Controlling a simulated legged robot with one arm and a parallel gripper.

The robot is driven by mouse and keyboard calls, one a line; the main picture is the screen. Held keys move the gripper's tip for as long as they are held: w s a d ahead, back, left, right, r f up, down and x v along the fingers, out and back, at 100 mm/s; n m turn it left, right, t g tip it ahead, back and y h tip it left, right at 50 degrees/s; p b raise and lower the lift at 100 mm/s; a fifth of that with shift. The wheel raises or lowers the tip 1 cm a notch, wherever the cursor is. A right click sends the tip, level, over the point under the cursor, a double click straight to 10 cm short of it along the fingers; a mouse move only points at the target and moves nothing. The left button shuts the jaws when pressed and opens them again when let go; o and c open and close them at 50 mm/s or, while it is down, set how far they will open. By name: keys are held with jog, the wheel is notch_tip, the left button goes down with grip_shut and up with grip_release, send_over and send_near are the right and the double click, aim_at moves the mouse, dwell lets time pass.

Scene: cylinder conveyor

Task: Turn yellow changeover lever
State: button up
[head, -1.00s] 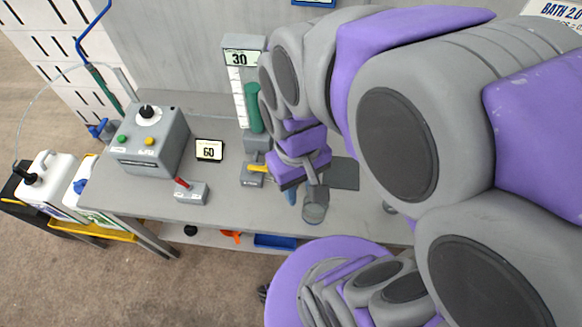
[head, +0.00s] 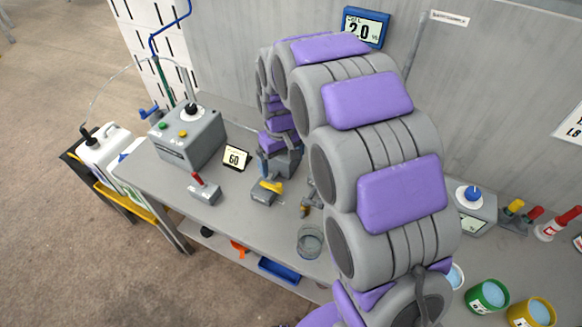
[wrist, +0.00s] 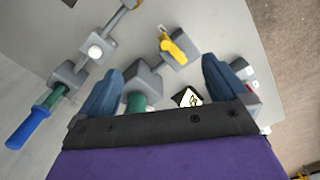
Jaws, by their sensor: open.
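The yellow lever (head: 271,186) sits on a small grey block (head: 263,197) on the table, left of my arm in the head view. In the wrist view the yellow lever (wrist: 172,45) shows beyond the fingertips, near the top middle. My gripper (wrist: 162,66) is open, with its two blue fingers apart and nothing between their tips. The lever is apart from both fingers.
A red-lever block (head: 203,190) and a "60" sign (head: 236,158) stand left of the yellow lever, beside a grey control box (head: 188,138). A glass beaker (head: 310,242) stands near the front edge. A green-and-blue handled fitting (wrist: 40,110) shows left in the wrist view.

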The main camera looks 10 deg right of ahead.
aim_at(279, 185)
notch_tip(279, 185, down, 6)
jog(key=b, duration=0.3)
jog(key=shift+f, duration=0.25)
jog(key=shift+d+f, duration=0.1)
jog(key=shift+f, duration=0.25)
jog(key=a+f, duration=0.1)
jog(key=f, duration=0.1)
jog(key=a+f, duration=0.1)
jog(key=f, duration=0.1)
jog(key=shift+w+a, duration=0.1)
jog(key=shift+a, duration=0.05)
jog(key=shift+d, duration=0.95)
jog(key=shift+c, duration=0.9)
jog(key=shift+a, duration=0.85)
jog(key=c, duration=0.6)
jog(key=shift+d, duration=0.6)
jog(key=c, duration=0.6)
jog(key=shift+a, duration=0.25)
jog(key=c, duration=0.4)
